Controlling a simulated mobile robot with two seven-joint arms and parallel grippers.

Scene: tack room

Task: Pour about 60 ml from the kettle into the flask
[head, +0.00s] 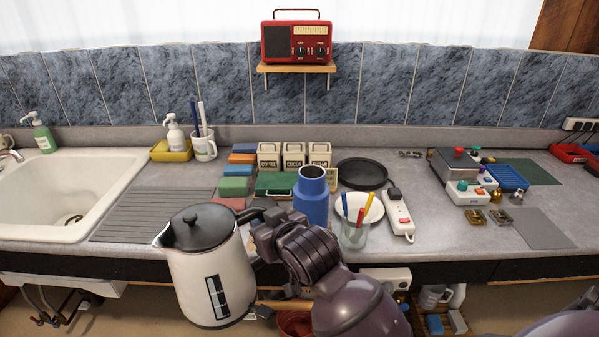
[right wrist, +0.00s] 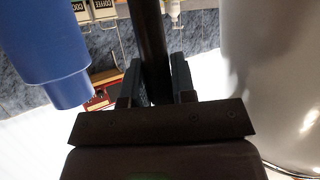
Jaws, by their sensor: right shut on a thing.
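The white kettle (head: 196,283) with a dark lid hangs in front of the counter edge, left of centre in the head view. It looks roughly upright, its spout pointing left, away from the flask. My right gripper (head: 262,236) is shut on its dark handle; in the right wrist view the handle (right wrist: 149,40) runs between the fingers, with the kettle body (right wrist: 275,80) at the right. The blue flask (head: 311,197) stands upright and open-topped on the counter, right of the kettle and partly behind my right arm. It also shows in the right wrist view (right wrist: 40,50). My left gripper is out of view.
Canisters (head: 294,156) and coloured blocks (head: 236,186) sit behind and left. The sink (head: 60,205) is far left.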

